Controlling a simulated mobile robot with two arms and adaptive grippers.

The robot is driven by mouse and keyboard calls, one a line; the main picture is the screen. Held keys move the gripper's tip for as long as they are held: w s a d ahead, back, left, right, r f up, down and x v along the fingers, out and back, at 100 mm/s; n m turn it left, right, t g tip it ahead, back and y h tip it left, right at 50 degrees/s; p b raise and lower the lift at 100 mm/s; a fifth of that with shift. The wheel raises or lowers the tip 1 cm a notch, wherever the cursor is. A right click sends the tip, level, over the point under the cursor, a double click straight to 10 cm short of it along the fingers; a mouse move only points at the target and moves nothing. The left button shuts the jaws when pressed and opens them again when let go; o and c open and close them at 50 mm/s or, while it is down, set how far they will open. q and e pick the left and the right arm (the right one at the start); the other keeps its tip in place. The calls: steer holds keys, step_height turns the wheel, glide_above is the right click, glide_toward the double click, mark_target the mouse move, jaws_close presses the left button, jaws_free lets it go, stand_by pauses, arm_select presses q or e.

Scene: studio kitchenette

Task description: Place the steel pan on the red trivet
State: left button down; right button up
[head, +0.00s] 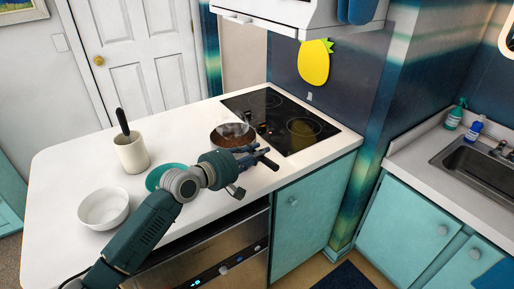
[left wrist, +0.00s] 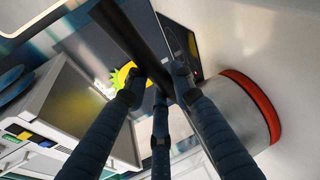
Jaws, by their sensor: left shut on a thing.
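The steel pan (head: 232,136) is on the white counter side, beside the left edge of the black cooktop, and looks upright. My left gripper (head: 256,154) is shut on its black handle, which points toward the front right. In the left wrist view my gripper's fingers (left wrist: 160,88) close around the dark handle (left wrist: 135,38), and the pan's steel wall (left wrist: 232,108) shows at the right. The red trivet (left wrist: 265,105) shows as a red band at the pan's base, between pan and counter. I cannot tell whether they touch. My right gripper is not in view.
A cream crock (head: 131,155) with a black-handled utensil and a white bowl (head: 103,209) stand at the left of the counter. A teal plate (head: 153,180) lies partly behind my left arm. The cooktop (head: 290,122) is at the right, with a hood above.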

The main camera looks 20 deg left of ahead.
arm_select(q)
steer(key=shift+r, duration=0.4)
steer(key=c, duration=1.7)
jaws_free()
steer(key=shift+f, duration=0.4)
steer(key=shift+c, duration=0.2)
steer(key=shift+o, duration=1.4)
steer(key=shift+s, duration=0.1)
steer(key=shift+d+r, duration=0.1)
steer(key=shift+s, duration=0.15)
steer(key=b+v, duration=0.1)
steer(key=v, duration=1.1)
steer(key=shift+b, duration=0.4)
